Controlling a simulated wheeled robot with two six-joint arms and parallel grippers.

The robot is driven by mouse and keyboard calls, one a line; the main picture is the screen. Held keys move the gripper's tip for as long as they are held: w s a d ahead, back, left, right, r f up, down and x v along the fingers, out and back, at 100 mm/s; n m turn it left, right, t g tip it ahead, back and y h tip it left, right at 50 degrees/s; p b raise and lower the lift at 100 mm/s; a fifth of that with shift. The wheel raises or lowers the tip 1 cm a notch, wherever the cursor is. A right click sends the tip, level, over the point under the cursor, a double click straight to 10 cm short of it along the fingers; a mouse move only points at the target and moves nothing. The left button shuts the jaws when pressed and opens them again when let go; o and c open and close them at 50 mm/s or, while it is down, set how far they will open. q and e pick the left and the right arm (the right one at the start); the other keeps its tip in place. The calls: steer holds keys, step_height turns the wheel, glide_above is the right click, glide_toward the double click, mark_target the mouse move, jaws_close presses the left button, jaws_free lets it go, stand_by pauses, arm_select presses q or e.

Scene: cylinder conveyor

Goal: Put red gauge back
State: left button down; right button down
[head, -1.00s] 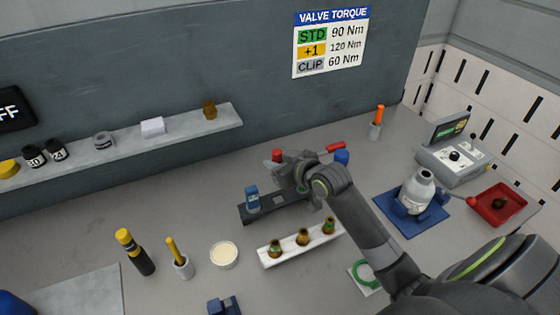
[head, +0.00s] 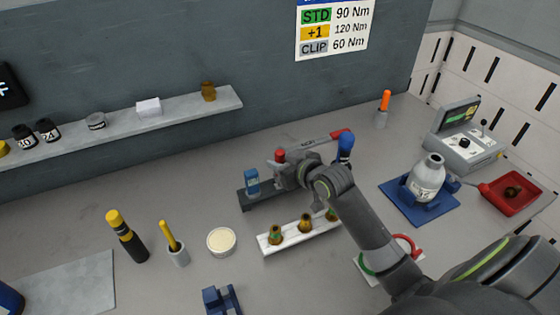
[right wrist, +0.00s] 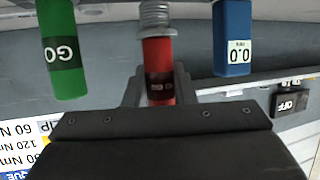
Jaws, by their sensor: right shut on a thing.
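The red gauge (right wrist: 160,82) is between the fingers of my right gripper (right wrist: 157,92), which is shut on it. Its threaded grey end (right wrist: 156,18) points toward the rack. In the head view its red top (head: 280,155) shows just above my right gripper (head: 286,170), over the dark rack (head: 246,203). The blue gauge (head: 252,181) stands upright in the rack, beside the gripper. The wrist view shows the green GO gauge (right wrist: 62,50) and the blue gauge (right wrist: 232,38) on either side of the red one. I cannot tell whether the red gauge is seated. My left gripper is not in view.
A white holder (head: 266,249) with several brass valves stands in front of the rack. A red-handled wrench (head: 341,134) and a blue-topped tool (head: 345,147) are behind the arm. A grey bottle (head: 427,178) stands in a blue fixture (head: 440,213), right.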

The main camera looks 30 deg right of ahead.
stand_by(0.3)
steer(key=shift+f+b, duration=1)
steer(key=shift+f, duration=0.8)
steer(key=c, duration=1.1)
jaws_free()
steer(key=shift+r, duration=0.1)
step_height(320, 180, up, 6)
steer(key=p, duration=0.6)
